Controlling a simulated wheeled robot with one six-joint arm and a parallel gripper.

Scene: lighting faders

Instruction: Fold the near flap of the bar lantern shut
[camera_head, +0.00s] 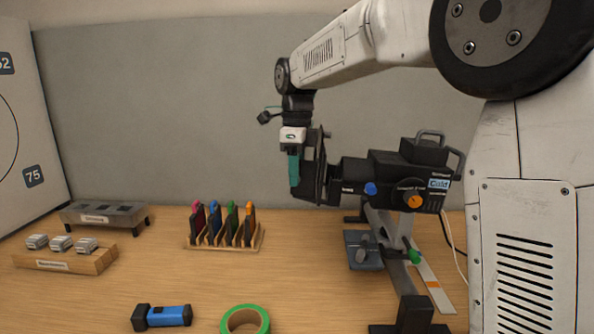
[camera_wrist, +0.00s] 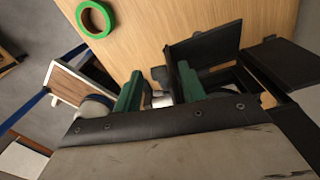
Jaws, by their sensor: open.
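The bar lantern (camera_head: 405,178) is a black lamp body with a handle, a blue knob and an orange knob, held over the right of the table. Its dark flaps (camera_head: 320,168) stand out at its left end. In the wrist view one black flap (camera_wrist: 208,45) sticks out just beyond the fingers, and another dark panel (camera_wrist: 285,62) lies to the right. I cannot tell for sure which is the near flap. My gripper (camera_head: 293,180) points down beside the flaps, its green fingers spread apart. The wrist view shows both fingers (camera_wrist: 160,76) with no flap clearly between them.
A wooden rack of coloured cards (camera_head: 225,245) stands mid-table. A green tape roll (camera_head: 245,319) and a blue cylinder (camera_head: 165,317) lie at the front. A wooden block with grey pieces (camera_head: 65,260) and a grey stand (camera_head: 105,217) are at left. A metal rail (camera_head: 400,262) lies below the lantern.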

